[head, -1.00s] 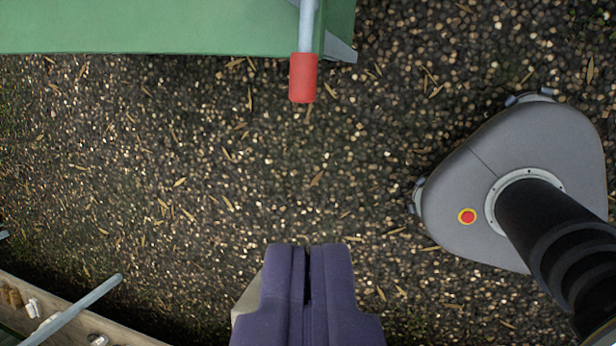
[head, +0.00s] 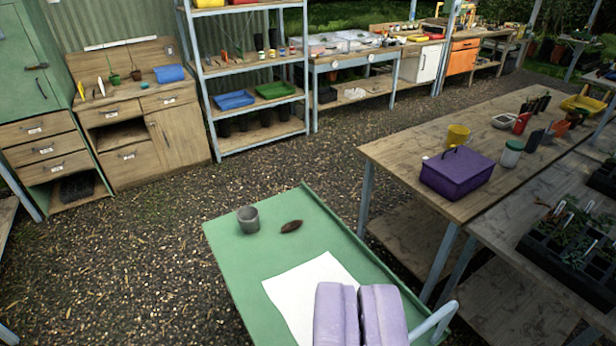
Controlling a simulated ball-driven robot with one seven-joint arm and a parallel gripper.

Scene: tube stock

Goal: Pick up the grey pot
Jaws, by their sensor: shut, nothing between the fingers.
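The grey pot (head: 248,220) stands upright near the far left corner of a green table or cart top (head: 226,257). A dark brown oval thing (head: 291,226) lies just right of it. My gripper (head: 360,290) is shut and empty, at the bottom of the view. It appears over the near part of the green top, nearer to me than the pot and to its right. Nothing hides the pot.
A white sheet (head: 300,287) lies on the green top. A wooden table (head: 400,160) at right carries a purple box (head: 456,173) and a yellow pot (head: 457,135). Shelves (head: 255,95) and a wooden cabinet (head: 180,130) stand behind. Gravel floor left of the green top is clear.

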